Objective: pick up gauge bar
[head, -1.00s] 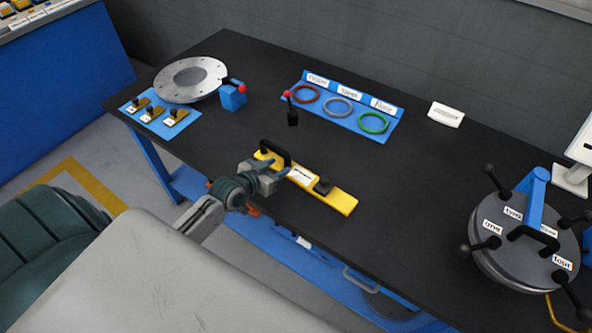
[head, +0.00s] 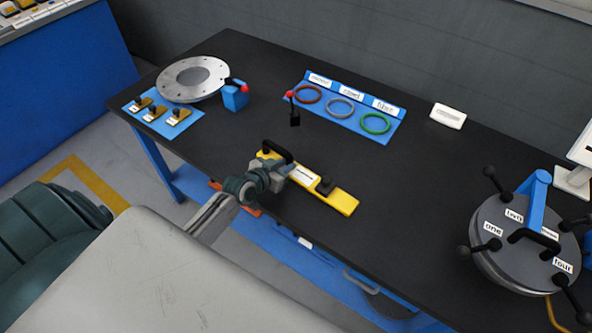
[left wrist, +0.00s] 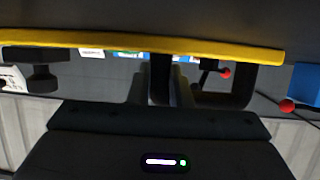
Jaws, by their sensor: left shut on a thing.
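The gauge bar (head: 340,200) is a long yellow bar with a white label, a black handle at its left end and a black knob towards its right end. In the left wrist view the bar (left wrist: 100,43) runs as a yellow strip across the top, with the fingers (left wrist: 158,88) at the handle. I cannot tell whether the bar touches the table. My right gripper is out of view.
A flanged disc (head: 194,80) and a blue mat (head: 162,116) are at the far left. A round lidded vessel (head: 500,255) stands right.

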